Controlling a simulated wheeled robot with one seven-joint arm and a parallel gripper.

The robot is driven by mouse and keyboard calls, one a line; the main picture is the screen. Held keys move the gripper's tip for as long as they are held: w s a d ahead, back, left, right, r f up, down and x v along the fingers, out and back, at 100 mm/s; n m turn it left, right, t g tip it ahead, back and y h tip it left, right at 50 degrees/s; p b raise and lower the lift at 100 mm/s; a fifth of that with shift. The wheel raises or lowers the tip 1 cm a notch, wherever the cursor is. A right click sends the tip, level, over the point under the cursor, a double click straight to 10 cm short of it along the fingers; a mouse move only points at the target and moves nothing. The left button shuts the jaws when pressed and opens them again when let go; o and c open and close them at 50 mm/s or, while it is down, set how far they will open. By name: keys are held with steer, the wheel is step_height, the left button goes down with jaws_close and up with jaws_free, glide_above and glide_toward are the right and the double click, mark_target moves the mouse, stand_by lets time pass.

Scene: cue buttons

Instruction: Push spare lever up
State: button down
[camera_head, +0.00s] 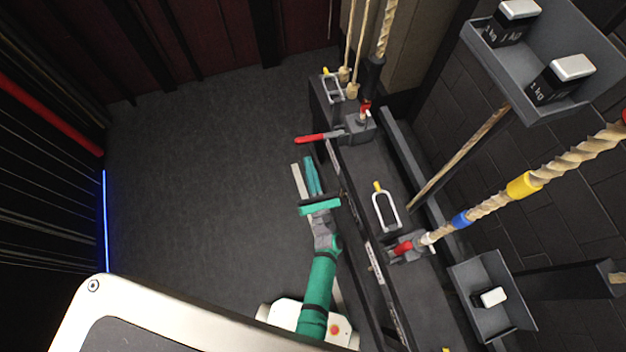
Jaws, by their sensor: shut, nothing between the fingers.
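One lever with a long red handle (312,138) juts out to the left from a grey lock block (358,127) on the rail. A second red-handled lever (403,247) sits nearer, on another block, and its handle looks short from this angle. I cannot read any label that tells which one is the spare lever. My gripper (306,178) is shut and empty, just below the long red handle in the picture and left of the rail. It appears apart from the handle, though height is hard to judge.
The dark rail (375,180) runs along my right side with rope locks and metal loops (386,210). A twisted rope (490,203) rises from the nearer lock. Grey trays with weights (560,78) hang at right. The floor (220,170) at left is clear.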

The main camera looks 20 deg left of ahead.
mark_target(320, 137)
steer(key=shift+w+a+r, duration=0.15)
steer(key=shift+w+r, duration=0.2)
steer(key=shift+r, duration=0.25)
steer(key=shift+w+a+r, duration=0.1)
steer(key=shift+w+r, duration=0.3)
steer(key=shift+r, duration=0.25)
steer(key=shift+w+a+r, duration=0.15)
steer(key=shift+w+r, duration=0.2)
steer(key=shift+r, duration=0.25)
